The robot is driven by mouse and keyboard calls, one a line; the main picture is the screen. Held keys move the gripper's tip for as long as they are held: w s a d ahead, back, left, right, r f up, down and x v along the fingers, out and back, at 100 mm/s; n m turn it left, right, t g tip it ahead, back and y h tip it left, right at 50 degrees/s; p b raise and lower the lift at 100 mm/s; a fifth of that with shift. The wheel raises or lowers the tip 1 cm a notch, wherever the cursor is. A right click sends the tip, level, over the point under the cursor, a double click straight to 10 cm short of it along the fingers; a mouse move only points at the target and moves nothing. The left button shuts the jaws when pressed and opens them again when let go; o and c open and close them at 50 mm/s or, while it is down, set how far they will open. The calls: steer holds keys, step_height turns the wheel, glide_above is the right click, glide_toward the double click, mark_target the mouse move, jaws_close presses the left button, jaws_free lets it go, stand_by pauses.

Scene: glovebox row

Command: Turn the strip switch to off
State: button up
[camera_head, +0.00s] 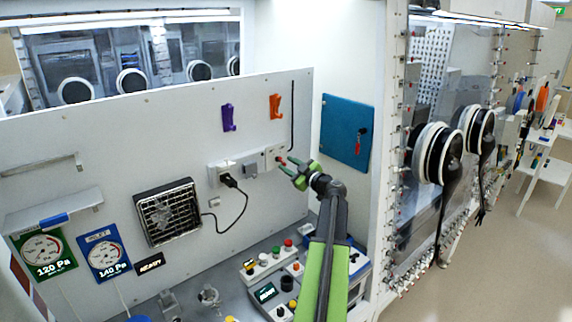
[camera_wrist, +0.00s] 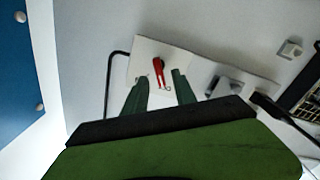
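The white power strip (camera_head: 249,164) is fixed along the grey wall panel. Its red strip switch (camera_wrist: 158,72) sits on the strip's white end plate (camera_wrist: 181,62) and looks like a small upright lever, slightly tilted. In the head view the switch is a small red spot (camera_head: 281,161) close to my fingertips. My gripper (camera_head: 289,165) has green fingers and is open, just in front of that end of the strip. In the wrist view the gripper (camera_wrist: 160,77) has one finger on either side of the red switch, with gaps showing. I cannot tell whether the fingers touch the plate.
A black plug (camera_head: 230,181) with a cable sits in the strip, near a grey block (camera_head: 249,171). Orange (camera_head: 275,106) and purple (camera_head: 228,117) hooks hang above. A blue panel (camera_head: 345,131) with a red handle is to the right. Button boxes (camera_head: 262,263) stand on the bench below.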

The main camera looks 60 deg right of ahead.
steer(key=shift+x, duration=0.9)
jaws_close()
